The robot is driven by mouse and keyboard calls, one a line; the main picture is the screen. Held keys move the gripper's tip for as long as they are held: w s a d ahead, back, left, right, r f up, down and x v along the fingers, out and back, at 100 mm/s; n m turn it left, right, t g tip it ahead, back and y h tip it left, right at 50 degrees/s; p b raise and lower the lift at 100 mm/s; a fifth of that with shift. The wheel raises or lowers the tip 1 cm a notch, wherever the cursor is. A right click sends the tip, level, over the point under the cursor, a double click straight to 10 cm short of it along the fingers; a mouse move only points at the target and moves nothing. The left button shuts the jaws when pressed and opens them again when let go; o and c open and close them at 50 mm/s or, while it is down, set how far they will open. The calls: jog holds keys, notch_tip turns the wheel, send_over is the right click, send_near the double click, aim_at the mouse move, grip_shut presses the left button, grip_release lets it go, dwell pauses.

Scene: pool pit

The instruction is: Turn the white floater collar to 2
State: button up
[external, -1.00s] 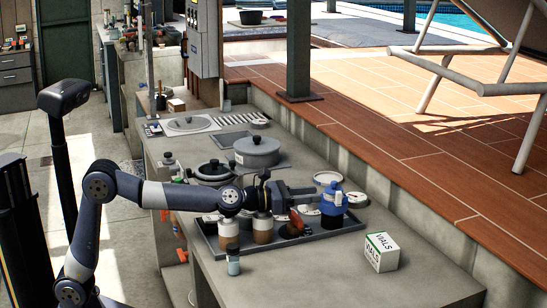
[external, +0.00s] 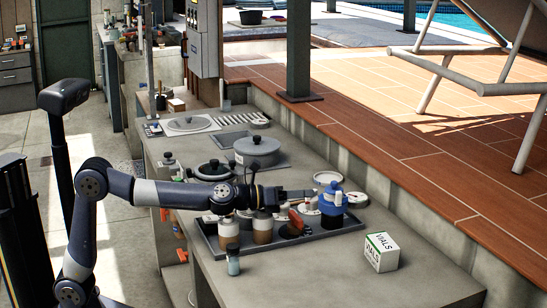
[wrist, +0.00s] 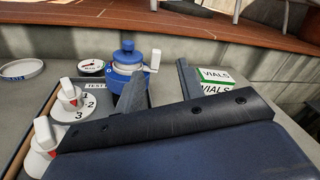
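A blue floater (external: 332,203) with a domed blue top stands at the right end of the tray. In the wrist view the blue floater (wrist: 124,58) has a pale collar band (wrist: 126,69) and a white upright tab (wrist: 155,56) on its right. My gripper (external: 306,194) is just left of the floater in the external view. In the wrist view my gripper (wrist: 158,88) has its two dark fingers apart with nothing between them. The white tab shows beyond the gap. The setting on the collar is too small to read.
Two white dials (wrist: 70,98) marked with numbers sit left of my gripper in the wrist view. A VIALS box (external: 381,252) stands right of the grey tray (external: 290,253). Bottles (external: 262,229) stand under my arm.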

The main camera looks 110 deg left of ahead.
aim_at(336, 192)
jog(key=w+d+r+n+h+p, duration=0.1)
jog(key=w+d+n, duration=0.15)
jog(key=n, duration=1.35)
jog(key=w+d+r+n+h+p, duration=0.1)
jog(key=w+r+n, duration=0.15)
jog(key=n, duration=1.45)
jog(key=a+f+n+b, duration=0.1)
jog(key=a+n, duration=0.1)
jog(key=n, duration=0.9)
jog(key=s+a+f+n+y+b, duration=0.1)
jog(key=a+n, duration=0.1)
jog(key=n, duration=0.9)
jog(key=a+f+n+y+b, duration=0.1)
jog(key=a+f+n+b, duration=0.1)
jog(key=n, duration=0.9)
jog(key=shift+s+a+n, duration=0.2)
jog(key=shift+s+n, duration=0.05)
jog(key=shift+n, duration=0.15)
jog(key=p+x, duration=0.3)
jog(key=x, duration=0.3)
jog(key=shift+r+p, duration=0.15)
jog(key=shift+p, duration=0.25)
jog(key=shift+w+a+p, duration=0.4)
jog(key=shift+w+a, duration=0.05)
jog(key=shift+w, duration=0.1)
